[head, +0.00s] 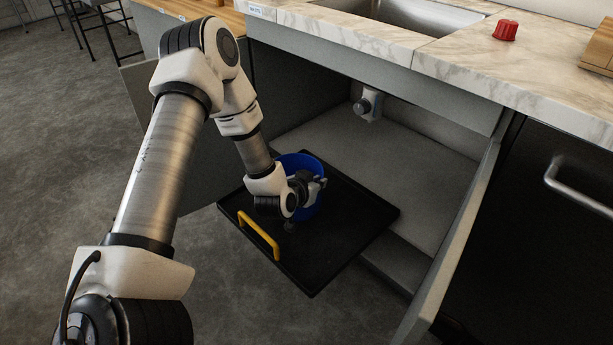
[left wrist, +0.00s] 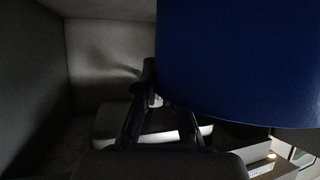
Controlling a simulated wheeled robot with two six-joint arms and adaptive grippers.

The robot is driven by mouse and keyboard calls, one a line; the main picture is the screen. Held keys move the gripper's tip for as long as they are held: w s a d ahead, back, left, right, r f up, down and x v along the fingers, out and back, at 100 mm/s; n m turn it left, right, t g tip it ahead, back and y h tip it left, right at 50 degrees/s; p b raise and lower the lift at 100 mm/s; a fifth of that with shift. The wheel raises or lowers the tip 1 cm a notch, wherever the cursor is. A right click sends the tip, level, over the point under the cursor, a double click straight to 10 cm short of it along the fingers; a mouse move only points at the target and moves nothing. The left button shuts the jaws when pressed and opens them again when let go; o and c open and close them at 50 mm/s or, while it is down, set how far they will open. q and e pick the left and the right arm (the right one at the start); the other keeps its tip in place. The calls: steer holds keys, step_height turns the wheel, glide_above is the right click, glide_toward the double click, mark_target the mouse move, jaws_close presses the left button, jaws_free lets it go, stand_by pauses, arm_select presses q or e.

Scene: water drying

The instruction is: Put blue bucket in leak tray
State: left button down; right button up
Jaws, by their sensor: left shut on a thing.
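The blue bucket (head: 298,161) is over the black leak tray (head: 340,245), near the tray's back left side in the head view. My arm partly hides it, so I cannot tell whether its base touches the tray. My left gripper (head: 317,186) is at the bucket's near side and is shut on it. In the left wrist view the bucket (left wrist: 240,60) fills the upper right, close beside my gripper's fingers (left wrist: 162,112). The tray has a yellow handle (head: 259,236) at its front left edge. My right gripper is not in view.
The tray juts out of an open under-sink cabinet (head: 400,150). An open door (head: 462,235) stands at its right, and another panel is at the left behind my arm. A drain pipe (head: 368,103) hangs inside. The marble counter (head: 445,58) overhangs.

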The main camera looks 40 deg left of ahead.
mark_target(317, 202)
arm_select(q)
step_height(317, 202, down, 7)
steer(key=shift+f+b, duration=0.15)
steer(key=shift+b, duration=1.1)
steer(key=c, duration=1.7)
jaws_free()
steer(key=o, duration=0.4)
